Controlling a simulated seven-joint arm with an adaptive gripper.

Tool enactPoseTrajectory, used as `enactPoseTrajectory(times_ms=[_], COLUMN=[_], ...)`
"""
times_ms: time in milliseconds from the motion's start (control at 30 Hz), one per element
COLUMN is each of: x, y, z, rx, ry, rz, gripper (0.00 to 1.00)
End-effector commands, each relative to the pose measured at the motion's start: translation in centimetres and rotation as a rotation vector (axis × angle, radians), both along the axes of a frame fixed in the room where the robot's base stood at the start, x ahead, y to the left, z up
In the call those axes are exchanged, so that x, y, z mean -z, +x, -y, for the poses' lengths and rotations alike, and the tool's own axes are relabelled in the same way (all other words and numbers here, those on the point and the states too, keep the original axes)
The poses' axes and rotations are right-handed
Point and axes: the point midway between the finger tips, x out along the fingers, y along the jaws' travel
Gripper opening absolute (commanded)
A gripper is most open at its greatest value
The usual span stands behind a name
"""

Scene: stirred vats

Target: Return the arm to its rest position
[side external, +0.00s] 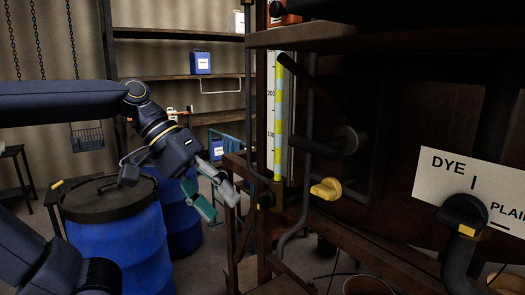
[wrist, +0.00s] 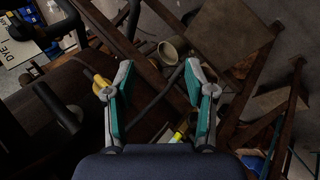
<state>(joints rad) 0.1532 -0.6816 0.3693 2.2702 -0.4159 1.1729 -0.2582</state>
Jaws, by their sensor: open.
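My gripper (side external: 221,206) is open, with two grey-and-teal fingers spread apart and nothing between them. In the side view it hangs in the air at the end of my dark blue arm, tilted down to the right, in front of the wooden frame. In the wrist view my gripper (wrist: 158,70) shows both fingers wide apart, over dark beams and the floor. A yellow valve handle (wrist: 102,81) appears beside the left finger there; whether they touch cannot be told.
A blue drum (side external: 115,245) with a dark lid stands below my arm. At right are a yellow handle (side external: 327,188), a sight tube (side external: 279,120) and a DYE/PLAIN sign (side external: 450,175) with a knob (side external: 463,214). Shelves (side external: 175,77) line the back wall.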

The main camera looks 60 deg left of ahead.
Motion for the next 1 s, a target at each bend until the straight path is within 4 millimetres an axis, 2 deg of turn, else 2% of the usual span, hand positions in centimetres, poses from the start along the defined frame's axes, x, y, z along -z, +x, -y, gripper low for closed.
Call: enactPoseTrajectory(times_ms=[33,100,200,267,367,800,900,1000], x=[2.1,4.6,7.1,7.9,7.8,7.7,7.7,7.5], y=[-0.6,-1.2,-1.4,-1.3,-0.6,-0.6,-0.6,-0.3], z=[-0.2,-0.8,-1.6,-2.1,-2.9,-2.8,-2.8,-3.3], rx=[0.028,0.095,0.217,0.290,0.331,0.337,0.349,0.415], ry=[0.149,0.356,0.599,0.701,0.768,0.765,0.770,0.833], rz=[0.021,0.051,0.095,0.121,0.163,0.167,0.172,0.201], gripper=[0.55,0.55,0.55,0.55,0.55,0.55,0.45,0.45])
